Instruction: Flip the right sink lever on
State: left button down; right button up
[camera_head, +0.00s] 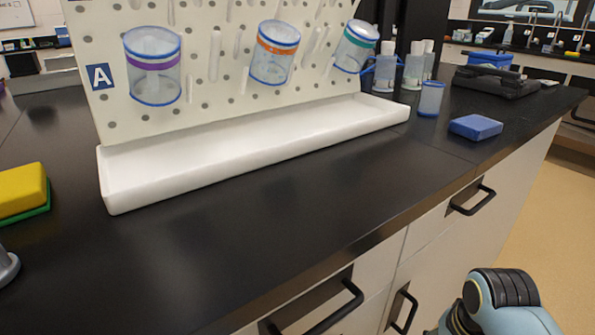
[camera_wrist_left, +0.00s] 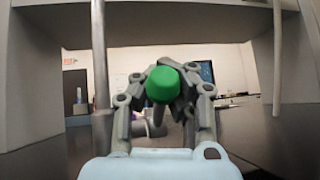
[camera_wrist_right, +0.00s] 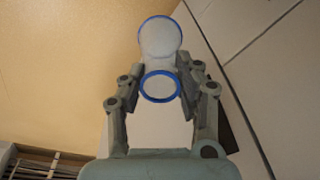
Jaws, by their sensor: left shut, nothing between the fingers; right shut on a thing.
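A round green knob (camera_wrist_left: 163,85) shows in the left wrist view, right at the fingertips of my left gripper (camera_wrist_left: 181,88). The knob covers part of the fingertips, and I cannot tell whether they touch it. The left gripper is shut with nothing held. My right gripper (camera_wrist_right: 166,76) is shut on a clear vessel with blue rims (camera_wrist_right: 159,42), seen in the right wrist view. No lever is clearly recognisable.
A white pegboard (camera_head: 215,105) with banded beakers stands over a white trough (camera_head: 270,150) on the black counter (camera_head: 250,230). A yellow-green sponge (camera_head: 22,192) lies left; a blue block (camera_head: 475,127) lies right. The counter's front middle is clear. Drawer handles (camera_head: 472,200) project in front.

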pick_arm(q)
jog(key=c, duration=2)
grip_release()
jog(key=o, duration=0.5)
jog(key=shift+s, duration=0.15)
jog(key=o, duration=0.4)
